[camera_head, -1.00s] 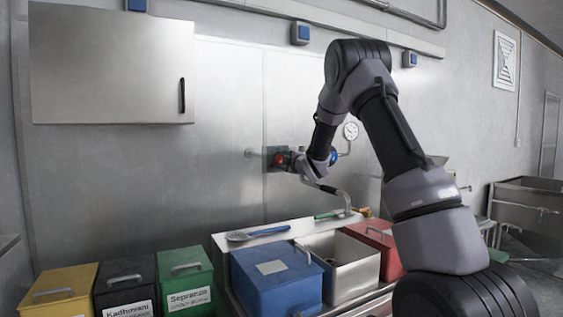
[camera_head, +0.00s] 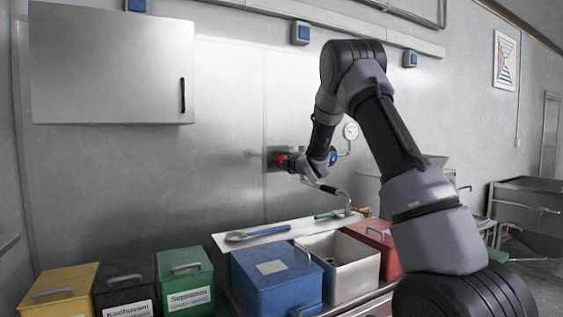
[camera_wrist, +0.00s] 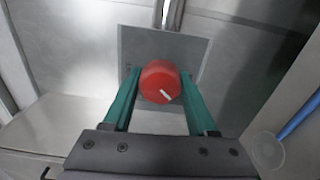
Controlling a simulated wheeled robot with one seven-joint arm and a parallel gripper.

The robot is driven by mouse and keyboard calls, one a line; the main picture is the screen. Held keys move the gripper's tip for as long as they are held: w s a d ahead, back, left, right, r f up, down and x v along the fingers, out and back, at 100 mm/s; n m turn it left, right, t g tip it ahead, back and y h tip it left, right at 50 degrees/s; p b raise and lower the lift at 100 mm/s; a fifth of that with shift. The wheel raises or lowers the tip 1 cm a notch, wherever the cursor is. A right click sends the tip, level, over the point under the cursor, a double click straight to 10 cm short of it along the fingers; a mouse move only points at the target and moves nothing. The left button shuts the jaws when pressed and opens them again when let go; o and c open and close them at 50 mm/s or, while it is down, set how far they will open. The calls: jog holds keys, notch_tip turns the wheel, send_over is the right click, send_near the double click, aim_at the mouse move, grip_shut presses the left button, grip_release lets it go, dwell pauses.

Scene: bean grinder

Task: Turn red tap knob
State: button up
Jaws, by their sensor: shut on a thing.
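The red tap knob (camera_wrist: 160,82) sits in front of a square metal plate (camera_wrist: 188,47) on the wall. It is round, with a white mark that slants in the wrist view. My gripper (camera_wrist: 160,88) has its two green fingers on either side of the knob and is shut on it. In the head view the red knob (camera_head: 281,159) shows at the left of my gripper (camera_head: 290,163), partly hidden by my wrist. A blue part (camera_head: 333,157) of the tap pipework shows just right of my wrist.
A pressure gauge (camera_head: 350,131) is on the pipe at the right. Below are a blue bin (camera_head: 262,285), an open metal bin (camera_head: 352,278) and a red bin (camera_head: 385,262). A shelf (camera_head: 222,243) holds a blue-handled utensil (camera_head: 262,233). A curved spout (camera_head: 343,195) is beneath my wrist.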

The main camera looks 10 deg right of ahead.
jog(key=shift+f, duration=0.1)
jog(key=o, duration=1.4)
jog(key=shift+c, duration=0.2)
jog(key=v, duration=1)
jog(key=shift+s, duration=0.4)
jog(key=shift+d, duration=0.15)
